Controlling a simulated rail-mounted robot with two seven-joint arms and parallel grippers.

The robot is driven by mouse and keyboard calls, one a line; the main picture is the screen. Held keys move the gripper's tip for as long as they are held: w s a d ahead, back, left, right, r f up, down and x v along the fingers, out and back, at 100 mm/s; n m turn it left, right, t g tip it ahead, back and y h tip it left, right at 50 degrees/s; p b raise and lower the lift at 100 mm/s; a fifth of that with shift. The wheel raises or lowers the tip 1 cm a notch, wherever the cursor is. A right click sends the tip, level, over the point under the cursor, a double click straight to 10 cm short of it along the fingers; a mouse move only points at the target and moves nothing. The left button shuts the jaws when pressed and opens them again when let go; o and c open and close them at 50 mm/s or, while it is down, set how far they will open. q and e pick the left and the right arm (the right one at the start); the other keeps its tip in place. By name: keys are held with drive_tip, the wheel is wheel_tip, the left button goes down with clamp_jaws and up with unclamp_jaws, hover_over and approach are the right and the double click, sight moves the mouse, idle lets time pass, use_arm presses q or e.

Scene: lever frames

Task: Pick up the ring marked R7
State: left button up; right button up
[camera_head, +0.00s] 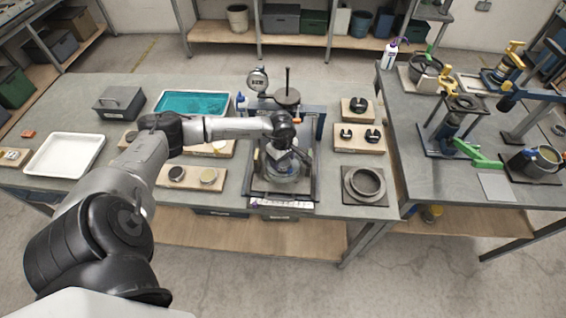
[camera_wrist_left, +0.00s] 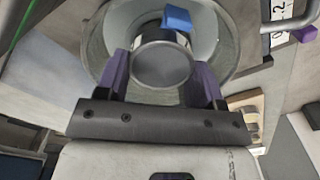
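My left gripper (camera_head: 284,163) reaches over the dark-framed fixture in the middle of the bench, and the arm hides part of it. In the left wrist view, its two purple fingers (camera_wrist_left: 160,82) stand apart, on either side of a round grey cylinder (camera_wrist_left: 160,64). A wider pale ring-like rim (camera_wrist_left: 97,45) surrounds the cylinder, and a blue piece (camera_wrist_left: 177,18) shows at its top. I cannot tell whether the fingers touch the cylinder. A grey ring (camera_head: 366,183) lies on a dark square plate at the bench's right end. No R7 mark is readable. My right gripper is not in view.
A dial gauge (camera_head: 258,80) and an upright rod (camera_head: 288,82) stand behind the fixture. Wooden blocks with small round parts (camera_head: 190,177) sit left of it. A white tray (camera_head: 65,155) and a teal-filled tray (camera_head: 193,103) are farther left. The right bench holds several lever devices.

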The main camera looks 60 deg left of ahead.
use_arm(q)
drive_tip(key=c, duration=0.3)
drive_tip(key=shift+r, duration=0.15)
drive_tip(key=shift+c, duration=0.3)
drive_tip(key=shift+r, duration=0.6)
wheel_tip(320, 180, up, 3)
drive_tip(key=shift+f, duration=0.1)
drive_tip(key=w+d+r, duration=0.1)
drive_tip(key=d+r, duration=0.2)
drive_tip(key=d, duration=0.2)
drive_tip(key=w+d+r+b, duration=0.1)
drive_tip(key=w+d+r, duration=0.1)
drive_tip(key=d, duration=0.4)
drive_tip(key=shift+w+r, duration=0.3)
drive_tip(key=shift+r, duration=0.6)
